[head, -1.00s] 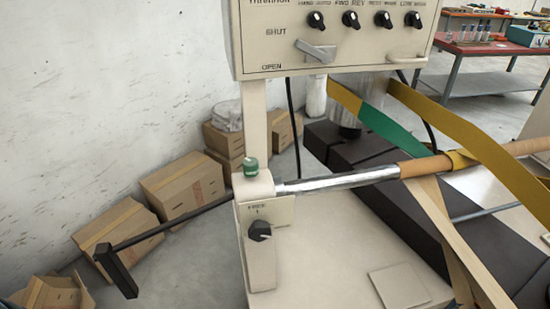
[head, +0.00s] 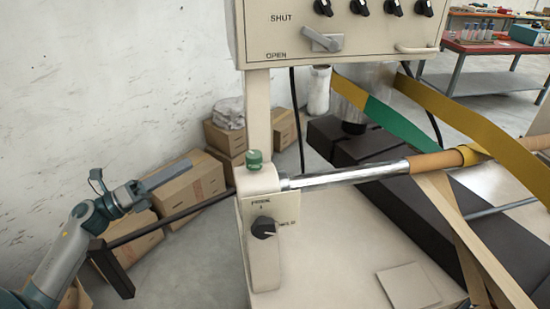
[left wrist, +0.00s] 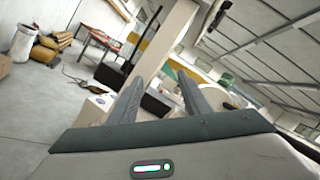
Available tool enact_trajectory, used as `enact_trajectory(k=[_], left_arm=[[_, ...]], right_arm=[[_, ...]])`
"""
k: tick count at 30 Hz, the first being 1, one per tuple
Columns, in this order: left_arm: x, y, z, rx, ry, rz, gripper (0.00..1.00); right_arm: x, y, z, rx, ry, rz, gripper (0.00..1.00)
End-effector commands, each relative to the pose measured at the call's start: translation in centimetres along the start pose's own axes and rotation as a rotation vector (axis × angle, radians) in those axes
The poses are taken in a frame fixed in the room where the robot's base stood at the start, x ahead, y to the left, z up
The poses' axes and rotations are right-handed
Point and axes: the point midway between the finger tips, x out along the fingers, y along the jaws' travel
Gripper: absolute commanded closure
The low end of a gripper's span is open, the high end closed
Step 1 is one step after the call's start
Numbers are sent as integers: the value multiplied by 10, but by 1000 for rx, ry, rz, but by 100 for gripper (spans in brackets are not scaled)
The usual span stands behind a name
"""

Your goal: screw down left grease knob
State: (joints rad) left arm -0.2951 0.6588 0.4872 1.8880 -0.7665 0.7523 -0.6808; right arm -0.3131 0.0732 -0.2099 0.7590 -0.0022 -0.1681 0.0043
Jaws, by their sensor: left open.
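The green grease knob (head: 254,160) sits on top of the cream bearing post at the left end of the shiny shaft (head: 345,178). My left gripper (head: 188,167) is to the left of the knob and apart from it, pointing right in the head view. In the left wrist view its two fingers (left wrist: 160,77) stand apart with nothing between them. I cannot make out the knob in the left wrist view. My right gripper is not in view.
A cream control panel (head: 340,35) hangs above the post. A black selector knob (head: 263,228) is on the post's front. A black crank bar (head: 165,228) sticks out left, below my gripper. Cardboard boxes (head: 205,180) stand along the wall (head: 90,80).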

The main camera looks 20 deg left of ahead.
Motion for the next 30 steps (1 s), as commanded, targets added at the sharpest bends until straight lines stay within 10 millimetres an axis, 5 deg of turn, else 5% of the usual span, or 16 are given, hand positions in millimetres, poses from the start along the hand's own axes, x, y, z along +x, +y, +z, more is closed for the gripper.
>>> enact_trajectory(k=[1, 3, 9, 30], left_arm=[[7, -36, 4, 140, 68, -59, 56], [12, -77, 3, 312, 154, -125, 56], [13, -142, -12, 635, 316, -238, 56], [18, -156, -18, 705, 353, -262, 56]], right_arm=[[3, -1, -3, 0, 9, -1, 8], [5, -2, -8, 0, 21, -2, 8], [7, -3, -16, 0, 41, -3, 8], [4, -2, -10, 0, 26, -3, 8]])
